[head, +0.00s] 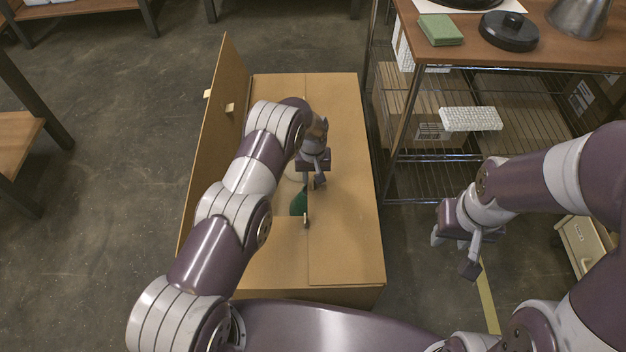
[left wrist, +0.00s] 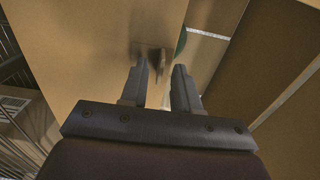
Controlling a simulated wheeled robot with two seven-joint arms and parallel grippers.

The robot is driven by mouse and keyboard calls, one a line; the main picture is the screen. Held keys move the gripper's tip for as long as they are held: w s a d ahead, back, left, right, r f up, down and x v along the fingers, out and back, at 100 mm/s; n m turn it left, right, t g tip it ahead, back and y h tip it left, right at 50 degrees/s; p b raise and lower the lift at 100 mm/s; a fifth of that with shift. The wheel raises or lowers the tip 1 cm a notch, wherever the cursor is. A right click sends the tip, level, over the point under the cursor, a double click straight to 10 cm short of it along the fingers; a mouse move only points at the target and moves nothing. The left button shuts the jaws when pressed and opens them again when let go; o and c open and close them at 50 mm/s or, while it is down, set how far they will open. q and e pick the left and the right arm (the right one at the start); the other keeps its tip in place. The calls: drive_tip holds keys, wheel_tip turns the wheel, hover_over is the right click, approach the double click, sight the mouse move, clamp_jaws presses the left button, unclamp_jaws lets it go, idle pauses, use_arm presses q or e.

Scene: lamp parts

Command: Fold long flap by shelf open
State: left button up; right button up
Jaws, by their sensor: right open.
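A cardboard box (head: 345,255) stands on the floor in front of me. Its long flap by the shelf (head: 345,170) lies flat over the right half of the top. A small tab (head: 306,221) stands up on this flap's inner edge; it also shows in the left wrist view (left wrist: 157,62). My left gripper (head: 318,184) hangs over the flap's inner edge, a little beyond the tab. In the left wrist view its fingers (left wrist: 161,80) are apart, with the tab between or just beyond their tips; contact is unclear. My right gripper (head: 455,255) is open and empty, right of the box.
The opposite long flap (head: 215,140) stands up on the left. A green thing (head: 299,202) shows inside the opening, partly hidden by my left arm. A wire shelf (head: 430,180) with a wooden top stands close on the right. Bare floor lies left of the box.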

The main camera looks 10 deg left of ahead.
use_arm(q)
drive_tip(key=shift+f, duration=0.15)
clamp_jaws()
idle(1.4)
